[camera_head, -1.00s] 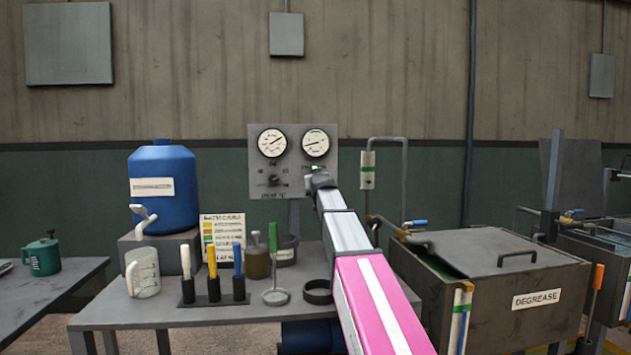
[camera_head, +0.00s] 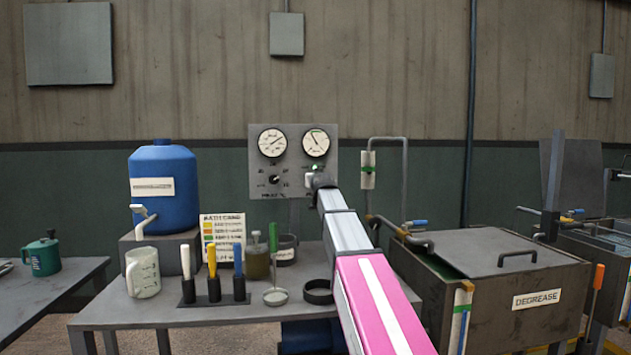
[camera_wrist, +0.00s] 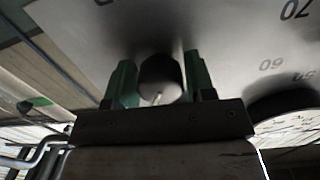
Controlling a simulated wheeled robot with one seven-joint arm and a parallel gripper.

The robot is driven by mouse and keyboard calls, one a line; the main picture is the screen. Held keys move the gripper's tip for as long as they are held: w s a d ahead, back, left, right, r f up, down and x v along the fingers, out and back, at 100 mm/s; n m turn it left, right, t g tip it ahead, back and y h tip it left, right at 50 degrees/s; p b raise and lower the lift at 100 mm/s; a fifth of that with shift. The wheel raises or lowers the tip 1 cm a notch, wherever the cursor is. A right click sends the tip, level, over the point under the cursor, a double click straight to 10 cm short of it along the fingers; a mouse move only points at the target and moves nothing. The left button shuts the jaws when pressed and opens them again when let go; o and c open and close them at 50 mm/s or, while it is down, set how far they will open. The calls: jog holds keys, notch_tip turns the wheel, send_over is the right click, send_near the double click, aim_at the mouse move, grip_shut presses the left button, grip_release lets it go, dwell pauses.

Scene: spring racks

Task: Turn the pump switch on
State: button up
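The grey control panel (camera_head: 257,160) on the back wall carries two round gauges and a black knob (camera_head: 274,180). My gripper (camera_head: 312,180) is at the panel's lower right, below the right gauge (camera_head: 316,143), and covers that part. In the wrist view my green fingers (camera_wrist: 160,85) stand apart. A dark round part (camera_wrist: 160,72) with a small pale lever (camera_wrist: 157,98) shows between them, probably the pump switch. I cannot tell whether the fingers touch it. A small green spot (camera_head: 314,167) shows just above my gripper. The right gauge's needle points up and left.
A bench below the panel holds a blue drum (camera_head: 163,205), a jug (camera_head: 142,272), coloured-handled tools (camera_head: 213,275), a sign (camera_head: 222,232) and a black ring (camera_head: 318,291). Right of my arm stand a bent pipe (camera_head: 405,170) and the degrease tank (camera_head: 550,280).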

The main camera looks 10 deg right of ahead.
jog(key=shift+o, duration=1.2)
jog(key=shift+s, duration=0.15)
jog(key=s, duration=1)
jog(key=shift+s+a+r, duration=0.15)
jog(key=shift+s+r, duration=0.05)
jog(key=shift+s, duration=0.1)
